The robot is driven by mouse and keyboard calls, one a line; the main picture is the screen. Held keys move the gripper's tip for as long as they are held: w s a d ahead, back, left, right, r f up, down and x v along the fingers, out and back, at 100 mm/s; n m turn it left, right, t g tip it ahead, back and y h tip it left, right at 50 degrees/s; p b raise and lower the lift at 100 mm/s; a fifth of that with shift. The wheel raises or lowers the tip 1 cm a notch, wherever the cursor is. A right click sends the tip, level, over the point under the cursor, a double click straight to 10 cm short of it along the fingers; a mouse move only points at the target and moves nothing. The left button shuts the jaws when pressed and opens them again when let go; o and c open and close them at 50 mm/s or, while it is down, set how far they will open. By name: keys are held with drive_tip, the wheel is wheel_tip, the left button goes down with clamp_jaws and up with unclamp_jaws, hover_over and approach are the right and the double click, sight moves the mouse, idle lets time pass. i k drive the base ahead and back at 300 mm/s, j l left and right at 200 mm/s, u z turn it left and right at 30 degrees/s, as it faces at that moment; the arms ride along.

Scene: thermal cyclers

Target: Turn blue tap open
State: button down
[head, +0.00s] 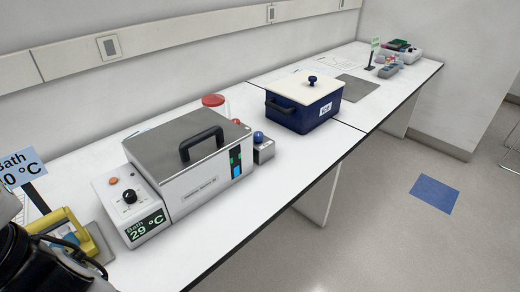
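A small blue knob (258,136), which looks like the blue tap, sits on top of a small grey block (264,152). The block stands against the right end of the metal water bath (190,165), near the bench's front edge. I cannot tell from here whether the tap is open or shut. Dark parts of my own arm show at the lower left corner, well apart from the knob. The fingers of my gripper do not show.
The bath has a lid handle (201,142) and a "29 °C" display (146,226). A red-capped jar (212,102) stands behind it. A dark blue box (302,110) is to the right. A yellow holder (62,230) lies by my arm. The floor in front is free.

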sight(258, 135)
drive_tip(key=i+j+z, duration=0.5)
drive_tip(key=j+z, duration=0.35)
